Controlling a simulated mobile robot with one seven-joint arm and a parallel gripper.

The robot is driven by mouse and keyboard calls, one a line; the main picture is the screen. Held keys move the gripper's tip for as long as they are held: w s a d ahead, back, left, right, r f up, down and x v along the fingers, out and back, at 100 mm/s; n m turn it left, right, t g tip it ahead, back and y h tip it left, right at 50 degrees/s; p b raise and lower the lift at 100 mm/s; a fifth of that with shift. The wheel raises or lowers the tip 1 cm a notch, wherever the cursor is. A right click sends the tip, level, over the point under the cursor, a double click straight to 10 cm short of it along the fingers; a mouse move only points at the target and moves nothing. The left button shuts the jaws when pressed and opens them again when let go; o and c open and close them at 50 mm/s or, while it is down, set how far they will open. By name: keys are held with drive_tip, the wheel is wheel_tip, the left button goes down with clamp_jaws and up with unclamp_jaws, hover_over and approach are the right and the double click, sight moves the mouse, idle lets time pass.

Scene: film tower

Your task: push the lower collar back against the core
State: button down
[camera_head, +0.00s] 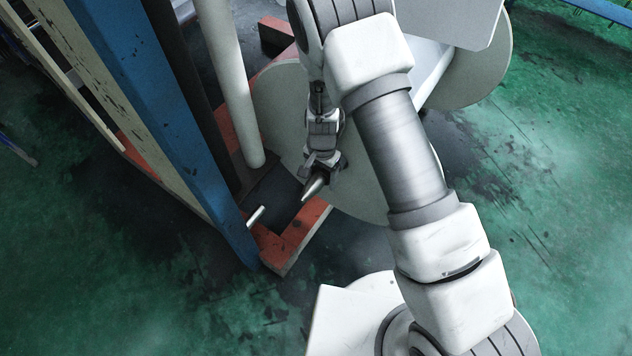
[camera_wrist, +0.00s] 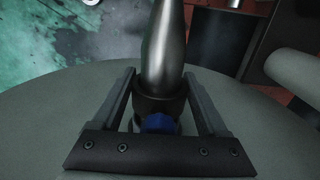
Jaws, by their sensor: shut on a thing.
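In the wrist view my gripper (camera_wrist: 160,78) has one finger on each side of a dark collar (camera_wrist: 148,104) and is shut on it. A bare metal tapered spindle (camera_wrist: 165,45) runs out from the collar toward the top of the picture. A blue part (camera_wrist: 159,122) shows at the collar's near side. In the head view my gripper (camera_head: 324,163) is in front of the large pale grey roll face (camera_head: 276,96), and the metal spindle tip (camera_head: 313,187) points down and left. The core, and any contact between it and the collar, cannot be made out.
A blue upright post (camera_head: 165,110) and a pale vertical roller (camera_head: 226,80) stand left of my gripper. An orange-red base frame (camera_head: 290,238) lies below, with a short light metal pin (camera_head: 256,215) beside it. Green floor (camera_head: 130,290) is open at lower left.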

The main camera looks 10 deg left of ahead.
drive_tip(key=shift+w+d, duration=0.25)
drive_tip(key=shift+w, duration=0.4)
drive_tip(key=shift+w+d, duration=0.25)
drive_tip(key=shift+w, duration=0.35)
drive_tip(key=shift+w+d, duration=0.1)
drive_tip(key=shift+w, duration=0.1)
unclamp_jaws()
wheel_tip(320, 180, up, 18)
drive_tip(key=p, duration=0.5)
drive_tip(key=shift+f+p, duration=0.25)
drive_tip(key=shift+p, duration=0.1)
